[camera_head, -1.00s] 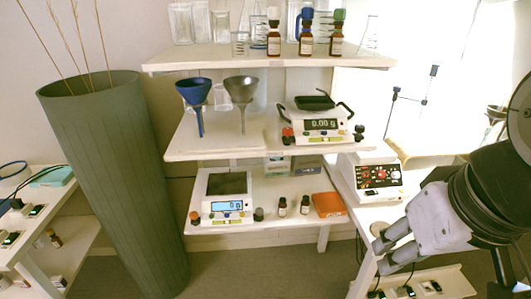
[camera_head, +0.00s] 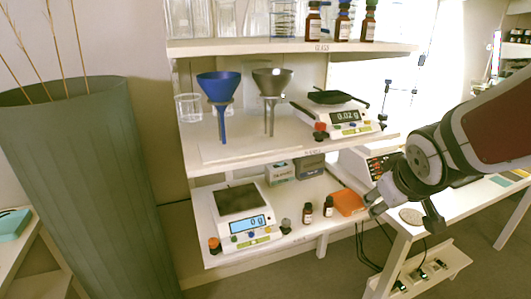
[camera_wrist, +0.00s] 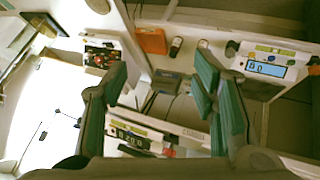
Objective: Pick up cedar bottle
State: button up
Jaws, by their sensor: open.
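Three brown bottles stand on the top shelf, with a red-brown cap (camera_head: 313,22), a blue cap (camera_head: 342,22) and a green cap (camera_head: 369,22). Two smaller dark-capped brown bottles stand on the low shelf, a left one (camera_head: 307,213) and a right one (camera_head: 328,207). Their labels are too small to read, so I cannot tell which is cedar. My gripper (camera_head: 404,214) is open and empty, right of the low-shelf bottles. In the wrist view, small bottles (camera_wrist: 176,46) appear beyond my spread fingers (camera_wrist: 162,64), apart from them.
An orange box (camera_head: 347,202) lies right of the small bottles. A scale (camera_head: 240,215) stands to their left. The middle shelf above holds a blue funnel (camera_head: 218,88), a grey funnel (camera_head: 271,83) and another scale (camera_head: 342,118). A tall green planter (camera_head: 80,190) stands at left.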

jog(key=w+d+f+n+t+y+b, duration=0.15)
jog(key=w+f+b, duration=0.25)
jog(key=w+f, duration=0.45)
jog(key=n+t+y+b, duration=0.1)
jog(key=t+y+b, duration=0.7)
jog(key=b, duration=0.5)
send_near(311, 215)
jog(key=shift+g+y, duration=0.45)
jog(key=shift+y, duration=0.2)
jog(key=x, duration=0.2)
jog(key=b+x, duration=0.1)
jog(key=x, duration=0.3)
jog(key=shift+w+d+r, duration=0.15)
jog(key=shift+w+d, duration=0.2)
jog(key=shift+b+x, duration=1.15)
jog(key=shift+x, duration=1.65)
jog(key=shift+s+a, duration=0.1)
jog(key=c, duration=1.3)
